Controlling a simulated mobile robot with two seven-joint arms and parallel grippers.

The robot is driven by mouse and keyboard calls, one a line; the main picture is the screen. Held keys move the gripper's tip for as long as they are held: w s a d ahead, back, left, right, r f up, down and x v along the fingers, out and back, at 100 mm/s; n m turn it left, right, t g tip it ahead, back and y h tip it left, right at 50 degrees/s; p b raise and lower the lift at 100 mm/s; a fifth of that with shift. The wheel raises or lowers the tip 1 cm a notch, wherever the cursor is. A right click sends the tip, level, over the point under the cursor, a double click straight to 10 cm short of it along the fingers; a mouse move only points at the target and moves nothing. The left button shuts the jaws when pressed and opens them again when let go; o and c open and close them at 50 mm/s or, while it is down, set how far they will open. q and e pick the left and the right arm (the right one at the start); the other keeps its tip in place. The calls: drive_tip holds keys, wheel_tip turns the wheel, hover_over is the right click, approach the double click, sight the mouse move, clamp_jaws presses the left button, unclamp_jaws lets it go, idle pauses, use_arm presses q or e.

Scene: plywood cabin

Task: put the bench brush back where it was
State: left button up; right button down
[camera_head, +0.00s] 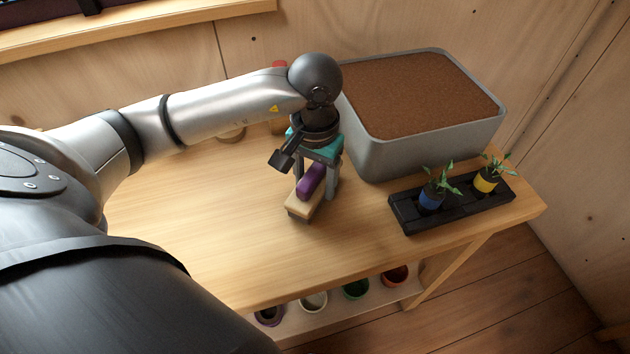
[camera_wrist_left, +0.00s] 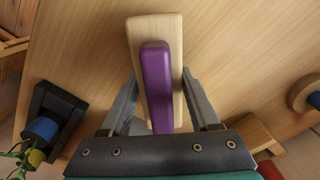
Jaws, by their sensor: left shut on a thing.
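The bench brush (camera_head: 298,206) has a pale wooden block and a purple handle. It is at the middle of the table, at or just above the top; I cannot tell whether it touches. My left gripper (camera_head: 318,182) points down from above and is shut on the brush, with one finger on each side of it. In the left wrist view the brush (camera_wrist_left: 150,28) lies lengthwise between the fingers of the gripper (camera_wrist_left: 158,85). Its bristles are hidden below the block. My right gripper is not in view.
A grey planter of brown soil (camera_head: 380,155) stands at the back right of the table (camera_head: 220,240). In front of it is a black tray (camera_head: 408,221) with a blue pot (camera_head: 431,199) and a yellow pot (camera_head: 486,181). Several small pots stand on a lower shelf (camera_head: 335,316). The table's front left is clear.

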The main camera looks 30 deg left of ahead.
sight(315, 170)
use_arm(q)
drive_tip(key=shift+f, duration=0.3)
drive_tip(key=o, duration=1.3)
drive_tip(key=shift+r, duration=0.1)
drive_tip(key=shift+r, duration=0.15)
wheel_tip(315, 170, up, 12)
drive_tip(key=shift+f+p, duration=0.1)
drive_tip(key=shift+p, duration=0.75)
